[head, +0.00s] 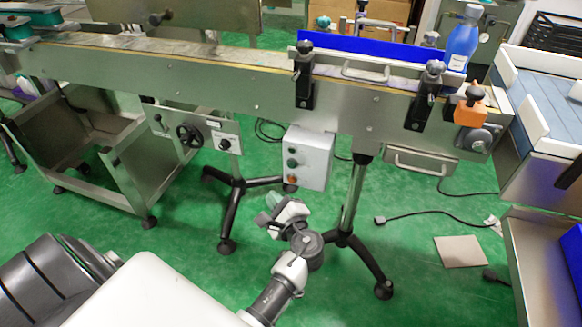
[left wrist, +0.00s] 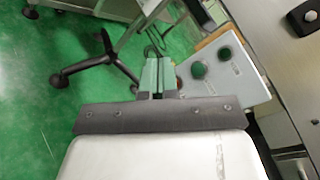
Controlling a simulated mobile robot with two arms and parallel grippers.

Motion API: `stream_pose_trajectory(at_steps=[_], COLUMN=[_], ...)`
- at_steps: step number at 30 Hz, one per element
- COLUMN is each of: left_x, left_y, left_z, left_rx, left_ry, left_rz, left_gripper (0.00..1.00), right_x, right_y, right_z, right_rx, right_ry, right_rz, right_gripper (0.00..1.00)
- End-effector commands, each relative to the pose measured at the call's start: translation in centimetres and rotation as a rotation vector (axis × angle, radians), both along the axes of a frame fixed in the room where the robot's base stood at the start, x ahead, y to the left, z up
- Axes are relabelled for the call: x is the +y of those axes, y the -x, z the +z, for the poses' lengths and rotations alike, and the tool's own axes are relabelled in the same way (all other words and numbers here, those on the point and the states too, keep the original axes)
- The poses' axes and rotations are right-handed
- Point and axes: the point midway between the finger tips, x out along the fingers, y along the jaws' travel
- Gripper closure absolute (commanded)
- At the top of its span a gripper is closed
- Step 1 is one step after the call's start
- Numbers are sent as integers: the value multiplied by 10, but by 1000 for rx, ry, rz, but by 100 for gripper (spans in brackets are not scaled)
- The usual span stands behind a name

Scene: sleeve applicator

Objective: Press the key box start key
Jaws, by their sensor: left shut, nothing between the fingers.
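The key box (head: 316,158) is a pale grey box hung on the front of the conveyor. Its face has a dark key (head: 292,150) on top, a green key (head: 292,164) in the middle and an orange one (head: 291,180) at the bottom. I cannot read which is labelled start. My left gripper (head: 268,209) is shut and empty, below and left of the box. In the left wrist view its pale green fingertips (left wrist: 158,66) are together beside the box (left wrist: 232,84), overlapping its lower-key end; two round dark-green keys (left wrist: 198,70) show clearly. My right gripper is out of view.
The conveyor (head: 230,82) runs above, with a blue bottle (head: 461,45) at its right end. A black-footed stand leg (head: 353,195) is right of my gripper. Green floor is open below.

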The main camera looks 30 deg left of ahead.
Motion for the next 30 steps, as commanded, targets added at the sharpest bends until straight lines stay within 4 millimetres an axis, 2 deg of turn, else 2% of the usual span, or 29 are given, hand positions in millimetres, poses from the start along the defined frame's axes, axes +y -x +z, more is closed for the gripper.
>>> stream_pose_trajectory(at_steps=[5, 11, 18, 21, 30], left_x=[2, 7, 15, 17, 20], left_y=[-10, -28, -61, -71, -85], left_z=[-2, -2, -3, -2, -1], left_rx=[-2, -3, -3, -1, -1], left_ry=[0, 1, 1, 0, 1], left_rz=[-1, -2, 0, -1, -1], left_gripper=[100, 100, 100, 100, 100], right_x=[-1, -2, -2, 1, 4], right_y=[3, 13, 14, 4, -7], right_z=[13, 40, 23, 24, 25], right_rx=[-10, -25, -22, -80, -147], right_ry=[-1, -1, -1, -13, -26], right_rz=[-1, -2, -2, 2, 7], right_gripper=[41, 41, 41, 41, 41])
